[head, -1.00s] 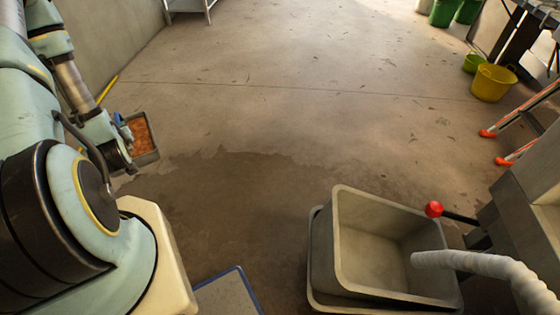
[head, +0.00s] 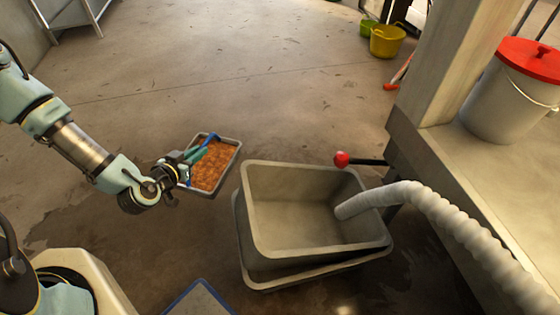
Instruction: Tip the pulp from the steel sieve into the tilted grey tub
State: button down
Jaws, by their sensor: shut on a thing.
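The steel sieve (head: 236,161) is a shallow rectangular metal pan holding orange-brown pulp (head: 211,166). It has a blue handle part at its near left side. My gripper (head: 184,165) is shut on the sieve at that side and holds it up, roughly level, in the middle left of the head view. The grey tub (head: 262,252) stands tilted to the right of the sieve, its open mouth facing up and toward me. The tub's visible inside looks empty. The sieve is left of and beyond the tub's left rim, apart from it. The fingertips are partly hidden.
A ribbed pale hose (head: 430,207) ends inside the tub. A red-knobbed lever (head: 342,160) sticks out behind the tub. A grey ledge (head: 520,190) on the right bears a white bucket with a red lid (head: 510,95). Open concrete floor (head: 230,70) lies beyond the sieve.

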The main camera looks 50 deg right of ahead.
jog(key=s+d+g+y+b, duration=0.1)
jog(key=s+d+g+b, duration=0.3)
jog(key=s+d+g, duration=0.3)
jog(key=s+d+r+g+y+b, duration=0.1)
jog(key=s+d+g+b, duration=0.4)
jog(key=s+g, duration=0.8)
jog(key=s+d+y, duration=0.1)
jog(key=d, duration=0.2)
jog(key=shift+d+n, duration=0.2)
jog(key=shift+n, duration=0.2)
jog(key=shift+s+b, duration=0.1)
jog(key=shift+b, duration=0.35)
dwell(1.8)
